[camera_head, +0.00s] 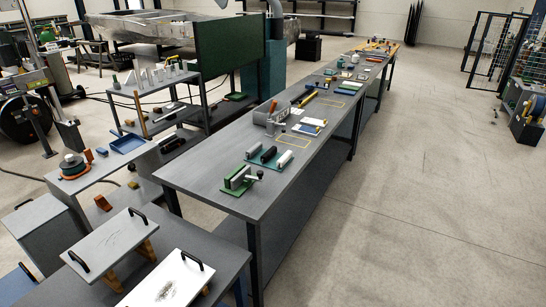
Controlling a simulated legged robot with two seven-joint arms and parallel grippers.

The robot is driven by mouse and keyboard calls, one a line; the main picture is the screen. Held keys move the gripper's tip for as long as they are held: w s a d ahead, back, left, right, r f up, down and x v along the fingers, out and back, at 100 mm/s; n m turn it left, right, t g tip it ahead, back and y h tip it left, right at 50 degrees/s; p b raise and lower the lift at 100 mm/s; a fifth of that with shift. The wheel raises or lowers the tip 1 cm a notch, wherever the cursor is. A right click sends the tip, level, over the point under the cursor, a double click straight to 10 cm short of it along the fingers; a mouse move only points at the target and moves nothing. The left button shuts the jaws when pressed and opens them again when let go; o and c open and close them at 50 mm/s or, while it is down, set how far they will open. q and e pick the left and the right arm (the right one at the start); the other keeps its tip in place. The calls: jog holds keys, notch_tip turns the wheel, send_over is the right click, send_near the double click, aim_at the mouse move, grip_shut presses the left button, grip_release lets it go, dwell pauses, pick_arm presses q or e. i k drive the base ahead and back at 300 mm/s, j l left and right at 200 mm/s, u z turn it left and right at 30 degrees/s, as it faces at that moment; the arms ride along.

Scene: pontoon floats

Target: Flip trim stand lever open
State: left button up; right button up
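A small stand on a green base (237,181) sits at the near end of the long grey workbench (205,180). It carries a light grey block and a short lever with a dark end (257,175) on its right side. This looks like the trim stand, but it is too small to be sure. The lever lies low and roughly level; whether it is open or closed cannot be told. Neither of my grippers is in view.
A second green-based fixture (268,158) stands just behind. A grey open box (271,119) and blue-and-white items (309,127) lie farther along. Panels with black handles (108,243) rest on a table at the lower left. The floor (420,200) to the right is clear.

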aim_at(260, 173)
jog(key=i+z, duration=0.45)
jog(key=i+j+z, duration=0.1)
jog(key=i+z, duration=0.3)
jog(key=k, duration=0.1)
